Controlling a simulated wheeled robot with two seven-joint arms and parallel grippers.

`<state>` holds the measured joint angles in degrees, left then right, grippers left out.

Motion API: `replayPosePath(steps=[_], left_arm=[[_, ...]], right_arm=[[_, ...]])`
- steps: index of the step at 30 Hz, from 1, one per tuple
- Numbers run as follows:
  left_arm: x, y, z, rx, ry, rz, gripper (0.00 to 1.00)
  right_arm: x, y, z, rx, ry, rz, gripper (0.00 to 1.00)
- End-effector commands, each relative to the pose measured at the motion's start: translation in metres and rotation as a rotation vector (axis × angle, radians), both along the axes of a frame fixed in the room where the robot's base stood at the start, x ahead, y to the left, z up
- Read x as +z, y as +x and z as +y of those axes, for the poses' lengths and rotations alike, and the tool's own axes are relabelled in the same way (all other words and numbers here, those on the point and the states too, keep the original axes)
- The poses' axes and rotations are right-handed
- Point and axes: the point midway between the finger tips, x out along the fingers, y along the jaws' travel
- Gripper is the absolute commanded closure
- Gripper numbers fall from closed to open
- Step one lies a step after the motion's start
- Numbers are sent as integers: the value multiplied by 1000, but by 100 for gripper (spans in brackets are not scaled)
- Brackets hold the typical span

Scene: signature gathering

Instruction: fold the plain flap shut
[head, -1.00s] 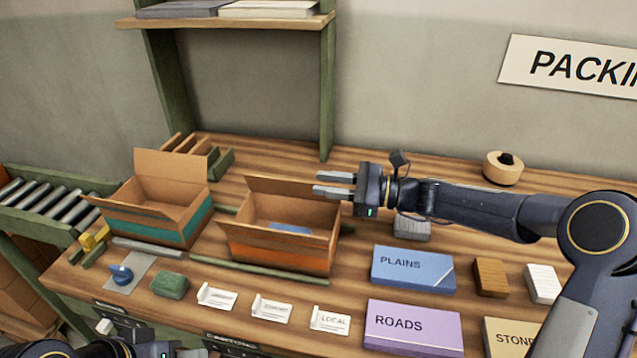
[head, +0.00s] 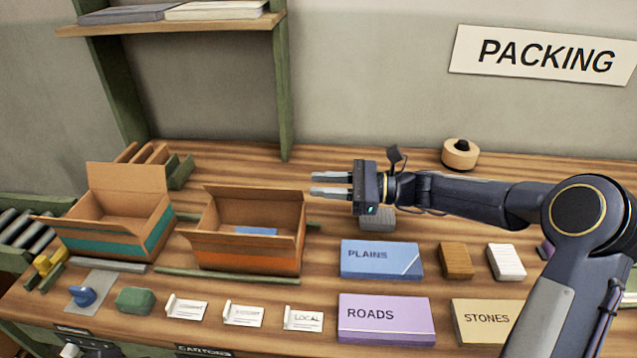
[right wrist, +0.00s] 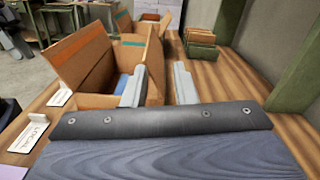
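The carton with an orange band (head: 230,253) stands open on the bench, with a blue item (head: 256,231) inside. Its plain brown back flap (head: 265,195) stands up; the front flap (head: 235,238) carries a darker stripe. In the right wrist view, the carton's flap with the orange stripe (right wrist: 80,52) leans out at left, and the plain flap (right wrist: 155,70) shows between the fingers. My right gripper (head: 330,184) is open and empty, just right of the plain flap's right end. I cannot tell whether it touches. My left gripper is out of view.
A second open carton with a green band (head: 105,243) stands at left. A blue PLAINS box (head: 380,262), a purple ROADS box (head: 385,325) and a grey block (head: 378,220) lie at right. A tape roll (head: 460,154) stands at the back. A green post (head: 281,90) rises behind.

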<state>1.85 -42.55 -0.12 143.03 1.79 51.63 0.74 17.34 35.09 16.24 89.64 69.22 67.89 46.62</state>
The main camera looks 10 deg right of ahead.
Motion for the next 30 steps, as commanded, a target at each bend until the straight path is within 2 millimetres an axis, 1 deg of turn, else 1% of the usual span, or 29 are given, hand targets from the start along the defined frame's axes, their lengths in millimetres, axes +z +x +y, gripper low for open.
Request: replayPosePath(steps=[3, 30], left_arm=[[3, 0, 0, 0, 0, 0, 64], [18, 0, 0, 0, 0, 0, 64]], right_arm=[[1, -2, -9, -1, -1, 0, 75], [1, -14, -69, -1, -1, 1, 75]])
